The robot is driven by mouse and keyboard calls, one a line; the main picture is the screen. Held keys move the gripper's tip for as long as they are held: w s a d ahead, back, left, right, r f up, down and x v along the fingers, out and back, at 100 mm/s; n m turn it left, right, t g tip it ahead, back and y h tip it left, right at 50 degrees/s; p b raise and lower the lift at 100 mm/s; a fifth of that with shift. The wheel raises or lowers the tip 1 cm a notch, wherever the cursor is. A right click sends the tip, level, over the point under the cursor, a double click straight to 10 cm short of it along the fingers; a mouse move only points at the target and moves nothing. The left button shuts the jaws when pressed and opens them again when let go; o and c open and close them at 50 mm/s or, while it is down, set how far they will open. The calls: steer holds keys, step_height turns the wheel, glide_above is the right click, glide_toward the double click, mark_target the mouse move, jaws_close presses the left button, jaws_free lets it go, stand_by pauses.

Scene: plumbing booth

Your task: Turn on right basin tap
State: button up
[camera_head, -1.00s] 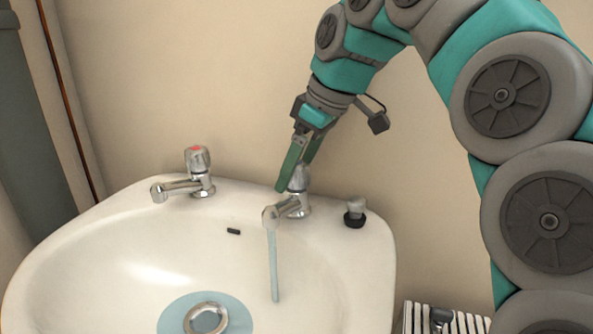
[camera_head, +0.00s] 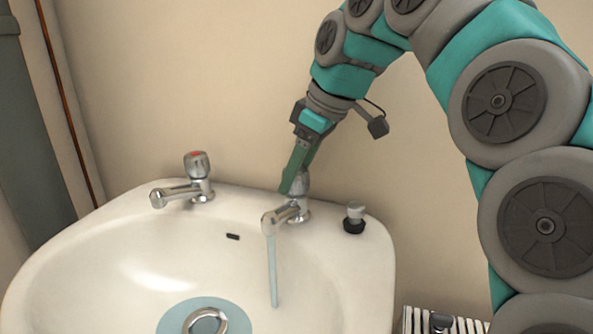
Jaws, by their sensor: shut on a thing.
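The right basin tap (camera_head: 285,215) is chrome and stands on the back right rim of the white basin (camera_head: 130,255). A stream of water (camera_head: 273,268) runs from its spout down into the bowl. My gripper (camera_head: 292,188) comes down from above, shut on the tap's knob (camera_head: 303,182). The green finger nearest the camera covers the knob's left side, and the other finger is mostly hidden behind it. Pale blue water (camera_head: 232,312) lies around the drain at the bottom of the bowl.
The left tap (camera_head: 185,186), with a red mark on top, stands on the back left rim with no water running. A black and grey plug (camera_head: 354,217) stands on the rim right of the right tap. The wall rises close behind the basin.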

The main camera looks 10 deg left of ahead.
steer(key=shift+n+g+p, duration=0.5)
steer(key=shift+n+g, duration=0.1)
steer(key=shift+n, duration=0.9)
steer(key=o, duration=1.4)
